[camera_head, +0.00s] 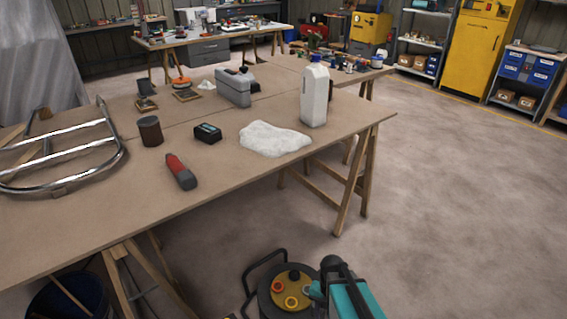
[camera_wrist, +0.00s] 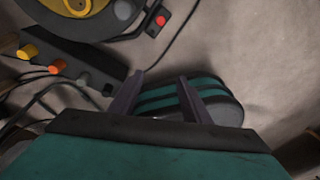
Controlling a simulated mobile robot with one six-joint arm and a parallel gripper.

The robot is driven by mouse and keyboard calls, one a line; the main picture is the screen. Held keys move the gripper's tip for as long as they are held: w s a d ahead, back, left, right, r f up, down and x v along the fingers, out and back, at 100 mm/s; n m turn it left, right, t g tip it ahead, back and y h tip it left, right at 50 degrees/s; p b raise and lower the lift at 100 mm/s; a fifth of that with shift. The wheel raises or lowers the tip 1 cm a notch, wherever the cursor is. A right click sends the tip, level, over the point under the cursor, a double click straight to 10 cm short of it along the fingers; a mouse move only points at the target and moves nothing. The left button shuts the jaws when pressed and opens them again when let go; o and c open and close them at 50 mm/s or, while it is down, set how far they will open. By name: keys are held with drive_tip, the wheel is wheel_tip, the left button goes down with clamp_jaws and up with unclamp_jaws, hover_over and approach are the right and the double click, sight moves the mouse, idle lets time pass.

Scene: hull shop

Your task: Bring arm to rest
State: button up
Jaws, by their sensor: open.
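My gripper (camera_wrist: 161,76) shows in the wrist view with its two dark fingers apart. It is open, and nothing is clasped between the fingers. A dark rounded object with teal stripes (camera_wrist: 225,108) lies behind the fingers, partly covered by them; I cannot tell how far beyond them it is. The teal and black body in front of the lower edge hides what lies under it. In the head view a teal and black shape (camera_head: 352,298) stands at the bottom edge; I cannot tell whether it is part of my arm.
A cable reel (camera_head: 287,292) stands at the bottom of the head view, with dark cables near it in the wrist view. The workbench (camera_head: 100,220) holds a white bottle (camera_head: 314,98), a white cloth (camera_head: 272,139), a red-handled tool (camera_head: 181,172) and a metal frame (camera_head: 60,170). Floor at right is clear.

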drive_tip(key=s+d+m+g+p, duration=0.1)
drive_tip(key=s+m+p, duration=0.2)
drive_tip(key=s+m, duration=0.6)
drive_tip(key=s+f+m+g+p, duration=0.1)
drive_tip(key=s+m, duration=0.8)
drive_tip(key=m, duration=1.3)
drive_tip(key=shift+s+d+g+p, duration=0.4)
drive_tip(key=shift+g+p, duration=0.1)
drive_tip(key=shift+p, duration=0.65)
drive_tip(key=shift+f, duration=0.1)
